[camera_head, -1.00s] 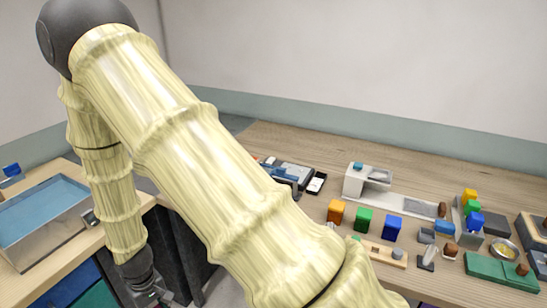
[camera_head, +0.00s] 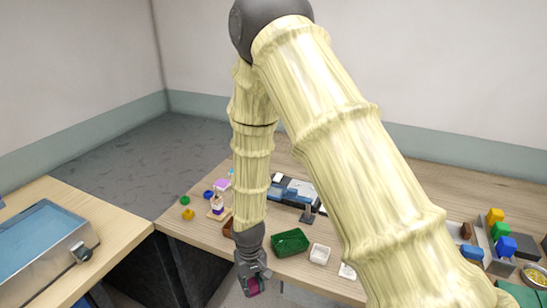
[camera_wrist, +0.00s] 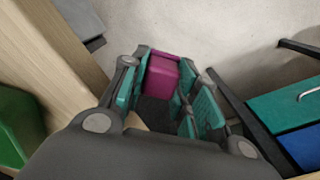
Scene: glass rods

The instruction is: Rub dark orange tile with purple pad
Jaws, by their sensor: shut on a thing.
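My gripper (camera_head: 254,284) hangs fingers-down just off the front edge of the wooden table, in the lower middle of the head view. It is shut on the purple pad (camera_wrist: 162,77), a magenta-purple block between the teal-lined fingers in the wrist view. The pad also shows as a small purple patch in the head view (camera_head: 253,287). I cannot make out a dark orange tile in either view now; my arm hides part of the table.
A blue-topped basin (camera_head: 40,245) stands on the left counter. Drawers (camera_wrist: 290,105) show below in the wrist view.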

